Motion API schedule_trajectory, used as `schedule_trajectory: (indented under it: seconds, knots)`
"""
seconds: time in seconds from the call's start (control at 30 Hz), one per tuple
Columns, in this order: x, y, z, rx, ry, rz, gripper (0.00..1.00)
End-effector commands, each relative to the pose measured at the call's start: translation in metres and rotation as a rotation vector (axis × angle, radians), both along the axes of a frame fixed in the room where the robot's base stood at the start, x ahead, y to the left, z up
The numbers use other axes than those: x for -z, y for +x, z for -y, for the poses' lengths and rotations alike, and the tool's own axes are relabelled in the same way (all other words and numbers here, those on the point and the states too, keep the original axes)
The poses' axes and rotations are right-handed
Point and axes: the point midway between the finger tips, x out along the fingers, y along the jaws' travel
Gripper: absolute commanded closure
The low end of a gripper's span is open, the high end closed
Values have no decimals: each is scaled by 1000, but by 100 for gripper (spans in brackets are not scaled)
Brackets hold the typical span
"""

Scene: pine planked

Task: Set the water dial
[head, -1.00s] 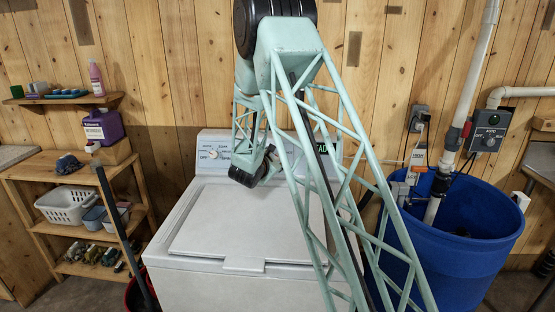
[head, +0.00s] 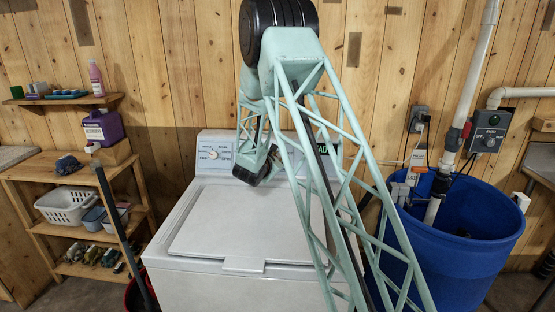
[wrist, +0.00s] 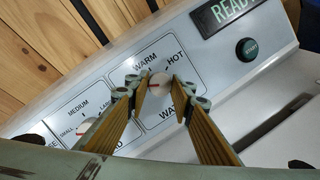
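The water dial (wrist: 159,86) is a small round pale knob with a red mark, on a panel lettered WARM and HOT. Part of its lettering is covered by my fingers. In the wrist view my gripper (wrist: 160,82) is open, with one finger to each side of the dial. I cannot tell whether the fingertips reach around it or stop short of it. In the head view my gripper (head: 257,170) hangs before the white washer's console (head: 203,142), and my arm hides the water dial there.
A second dial (wrist: 83,129), lettered SMALL and MEDIUM, sits left of the water dial. A dark button (wrist: 250,50) and a READY sign (wrist: 242,10) are to the right. The washer's lid (head: 240,225) is closed below. A blue tub (head: 455,250) stands at the right.

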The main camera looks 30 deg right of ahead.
Motion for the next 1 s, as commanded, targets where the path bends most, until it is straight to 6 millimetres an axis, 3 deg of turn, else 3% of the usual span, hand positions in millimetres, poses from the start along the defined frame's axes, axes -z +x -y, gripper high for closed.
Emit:
schedule_trajectory:
  seconds: [0.47, 1.0]
  knots:
    - [1, 0, 0, 16, 26, 17, 89]
    - [2, 1, -1, 117, 200, 119, 89]
